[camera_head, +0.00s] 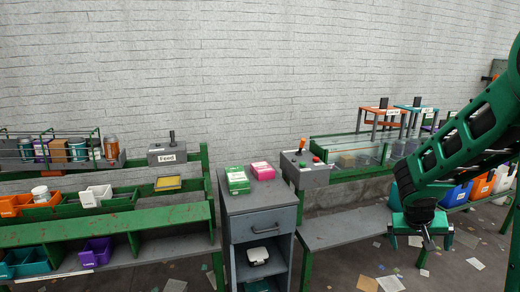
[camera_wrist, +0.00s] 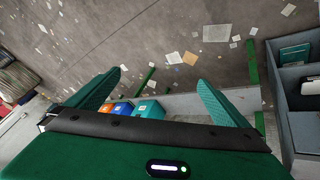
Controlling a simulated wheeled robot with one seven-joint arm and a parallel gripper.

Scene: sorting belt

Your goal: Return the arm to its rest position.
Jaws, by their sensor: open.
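My green arm comes in from the right edge in the head camera view and bends down to my gripper (camera_head: 430,240). The gripper hangs above the floor at the right, beside the right end of the grey bench. In the wrist view my gripper (camera_wrist: 160,90) shows two green fingers spread wide apart. Nothing is between them but the distant floor, a bench and bins.
A grey cabinet (camera_head: 262,205) with green and pink boxes on top stands in the middle. A green shelf rack (camera_head: 110,220) with bins is at the left. Blue (camera_head: 455,194) and orange (camera_head: 482,188) bins sit behind my arm. Paper scraps litter the floor.

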